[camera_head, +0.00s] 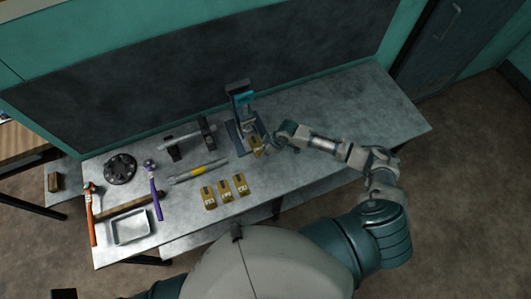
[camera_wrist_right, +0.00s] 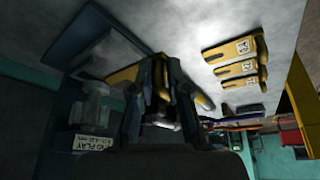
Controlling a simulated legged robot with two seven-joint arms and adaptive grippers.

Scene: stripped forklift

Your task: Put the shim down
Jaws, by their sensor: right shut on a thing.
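My right gripper (camera_head: 270,145) is at the front of the gauge stand (camera_head: 243,124). It is shut on a yellow shim (camera_head: 255,146). In the right wrist view the fingers (camera_wrist_right: 160,85) hide the middle of this shim, and its yellow end (camera_wrist_right: 124,75) shows beside them. I cannot tell whether the held shim touches the stand or the table. Three more yellow shims (camera_head: 225,190) lie in a row near the table's front edge; they also show in the right wrist view (camera_wrist_right: 235,68). My left gripper is out of view.
The grey table (camera_head: 340,105) is clear to the right. Left of the stand are a grey bar with a yellow band (camera_head: 199,171), black blocks with a shaft (camera_head: 187,138), a purple hammer (camera_head: 155,190), a dark disc (camera_head: 120,169), an orange hammer (camera_head: 91,213) and a metal tray (camera_head: 130,227).

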